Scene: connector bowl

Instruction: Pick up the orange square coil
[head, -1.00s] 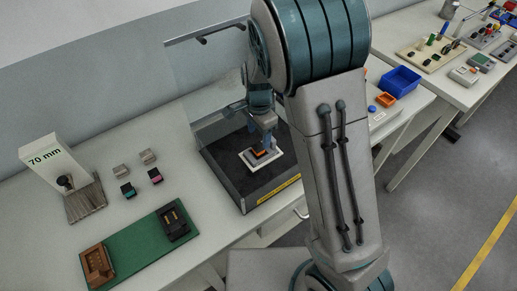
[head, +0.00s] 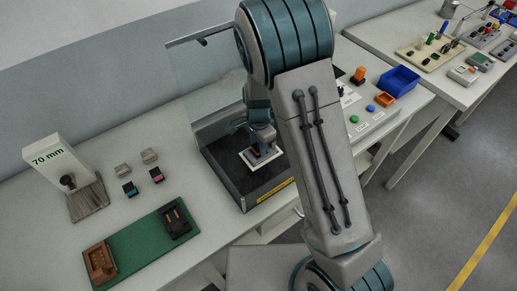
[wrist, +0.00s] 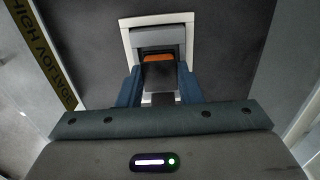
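An orange piece (head: 254,150), which looks like the square coil, is in a white square frame (head: 247,161) on the dark floor of a clear-walled station. In the wrist view an orange strip (wrist: 158,57) shows behind a dark block (wrist: 159,76), inside the white frame (wrist: 129,38). My gripper (head: 263,146) is down at this frame, pointing into it. In the wrist view its two blue fingers (wrist: 161,84) stand apart, one each side of the dark block. Whether they touch it is not clear. Much of the coil is hidden.
The station's dark base (head: 226,178) has a yellow warning strip (head: 276,192) in front and a clear panel (head: 200,85) behind. A green mat (head: 135,246) lies left. A blue bin (head: 400,78), an orange tray (head: 386,99) and another orange part (head: 359,75) stand right.

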